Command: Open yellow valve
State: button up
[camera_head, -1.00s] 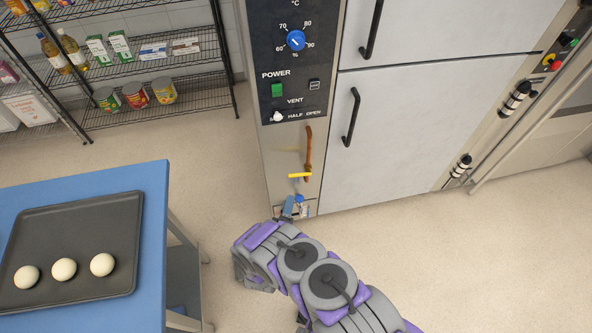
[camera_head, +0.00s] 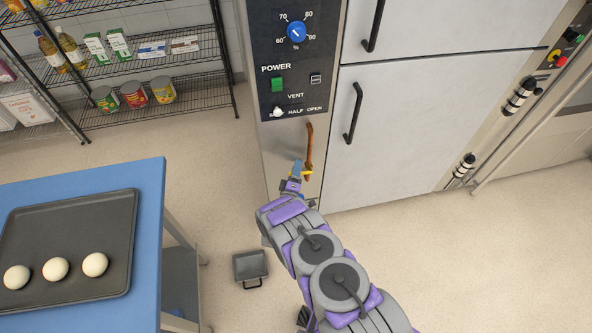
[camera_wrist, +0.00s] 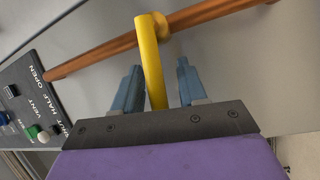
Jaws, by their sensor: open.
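The yellow valve handle (camera_head: 301,175) sits on a copper pipe (camera_head: 309,146) on the lower front of the oven's control column. In the wrist view the yellow handle (camera_wrist: 151,62) reaches from the copper pipe (camera_wrist: 103,53) down between my fingers. My gripper (camera_wrist: 156,85) is open, with one blue-grey finger on each side of the handle. A gap shows between the handle and the right finger; the left finger is closer to it. In the head view my gripper (camera_head: 297,178) is small and partly covers the handle.
A black control panel (camera_head: 295,60) with knobs and a green switch is above the pipe. White oven doors (camera_head: 430,120) are to the right. A blue table (camera_head: 150,190) with a dough tray (camera_head: 120,225) is at left.

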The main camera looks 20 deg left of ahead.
grip_shut()
dwell(0.3)
dwell(0.3)
